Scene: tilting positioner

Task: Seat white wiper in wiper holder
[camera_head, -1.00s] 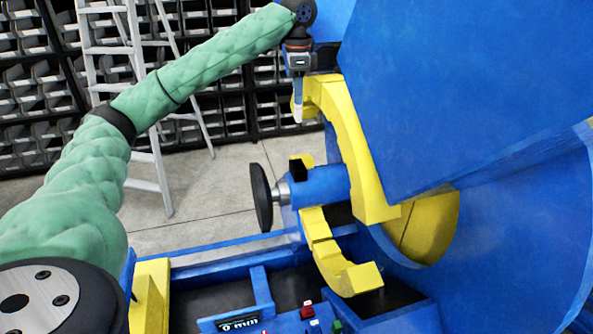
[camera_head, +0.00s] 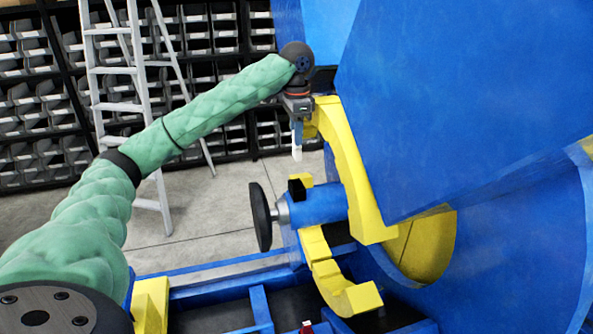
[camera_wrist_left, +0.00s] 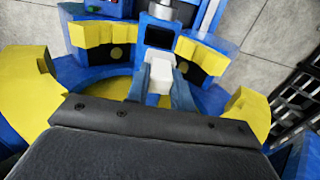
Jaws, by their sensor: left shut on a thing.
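My left gripper (camera_head: 297,140) points down beside the top of a yellow curved segment. It is shut on the white wiper (camera_head: 297,154), whose lower end shows below the fingers. In the left wrist view the white wiper (camera_wrist_left: 159,75) sits between the two blue fingers. The wiper holder (camera_head: 297,189), a small black open-topped socket, sits on the blue cylinder below the gripper, with a gap between it and the wiper. In the wrist view the holder's dark opening (camera_wrist_left: 159,37) lies just beyond the wiper. My right gripper is not in view.
Yellow curved segments (camera_head: 352,165) stand close right of the gripper and below it. A large blue tilted plate (camera_head: 450,100) fills the right. A black handwheel (camera_head: 260,217) stands left of the holder. A ladder (camera_head: 140,100) and bin racks are behind.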

